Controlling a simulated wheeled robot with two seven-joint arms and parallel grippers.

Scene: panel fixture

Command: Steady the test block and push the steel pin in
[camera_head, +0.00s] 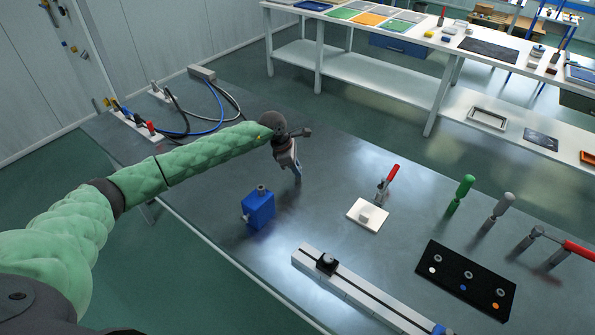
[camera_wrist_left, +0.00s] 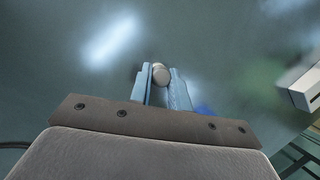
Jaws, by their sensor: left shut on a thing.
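The blue test block (camera_head: 259,210) stands on the dark metal table. A grey metal knob or post sticks up from its top, and another stub shows on its left side. My left gripper (camera_head: 296,177) is above the table, to the upper right of the block and apart from it. In the left wrist view, its two bluish fingers (camera_wrist_left: 160,88) are closed on a short, round-ended grey steel pin (camera_wrist_left: 160,74). In the head view I cannot make out the pin clearly. My right gripper is not in view.
A white plate with a red-handled clamp (camera_head: 368,215), a grey rail (camera_head: 355,288) and a black panel with coloured dots (camera_head: 466,279) lie to the right. Green and grey handled tools (camera_head: 460,194) stand behind. Cables (camera_head: 215,110) lie at the far left. The table around the block is clear.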

